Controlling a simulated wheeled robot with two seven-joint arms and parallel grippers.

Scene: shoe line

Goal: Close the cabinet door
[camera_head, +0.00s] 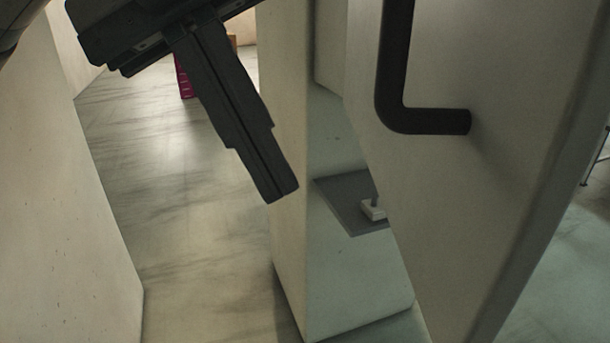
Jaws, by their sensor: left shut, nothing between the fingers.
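The cabinet door (480,210) is a thick pale panel at the right of the head view, standing open. A black bar handle (393,75) is fixed to its face. The pale cabinet body (290,240) stands left of and behind the door, and part of its inside shows between them. My left gripper (283,197) hangs in from the top left with its fingers together and empty. In the picture it overlaps the cabinet's left edge, left of the door and handle. I cannot tell whether it touches the cabinet. My right gripper is not in view.
Inside the cabinet is a dark grey plate (345,208) with a small light object (373,209) on it. A pale wall (55,200) stands at the left, with open marble-like floor (185,240) between. A pink object (185,78) stands farther back.

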